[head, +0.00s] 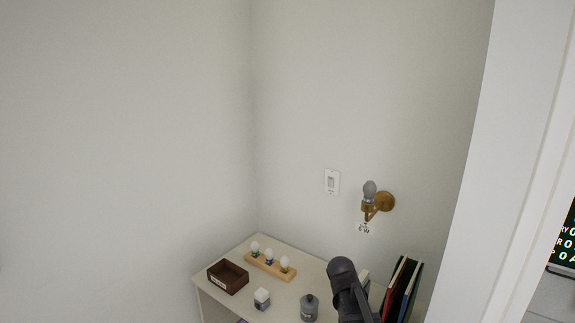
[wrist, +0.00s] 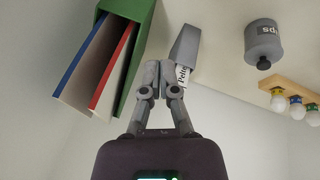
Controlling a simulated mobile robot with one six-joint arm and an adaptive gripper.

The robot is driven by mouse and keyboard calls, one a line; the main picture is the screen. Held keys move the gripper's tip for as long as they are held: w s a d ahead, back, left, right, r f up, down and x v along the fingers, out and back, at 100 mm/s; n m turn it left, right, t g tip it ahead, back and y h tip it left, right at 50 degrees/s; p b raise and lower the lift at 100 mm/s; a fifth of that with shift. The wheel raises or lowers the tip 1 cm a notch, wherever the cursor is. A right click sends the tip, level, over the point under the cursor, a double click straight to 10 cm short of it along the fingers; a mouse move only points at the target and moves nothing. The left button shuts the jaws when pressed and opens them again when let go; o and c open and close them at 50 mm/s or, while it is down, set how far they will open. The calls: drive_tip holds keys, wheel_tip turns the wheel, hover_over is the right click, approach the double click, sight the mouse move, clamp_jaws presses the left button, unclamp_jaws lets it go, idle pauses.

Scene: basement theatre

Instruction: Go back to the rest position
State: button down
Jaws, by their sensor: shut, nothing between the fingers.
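My gripper (wrist: 161,68) shows in the wrist view with its two grey fingers together and nothing between them. Its tips point toward the top of the picture, between a group of upright books (wrist: 112,58) and a small grey box (wrist: 185,45) with a printed label. I cannot tell how far the fingertips are from the box. In the head view my dark arm rises over the front right of the white cabinet top (head: 318,268), and my fingers cannot be made out there.
Books (head: 405,285) stand right of my arm. A brass wall lamp (head: 384,202) and a switch (head: 332,182) are above.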

drive_tip(key=s+a+n+g+y, duration=0.1)
drive_tip(key=s+y, duration=0.1)
drive_tip(key=s, duration=0.5)
drive_tip(key=s+a+f+n+g+y, duration=0.1)
drive_tip(key=s+a+n+y, duration=0.1)
drive_tip(key=s, duration=0.4)
drive_tip(key=shift+s+a+f, duration=0.2)
drive_tip(key=shift+s+f, duration=0.05)
drive_tip(key=shift+s, duration=0.1)
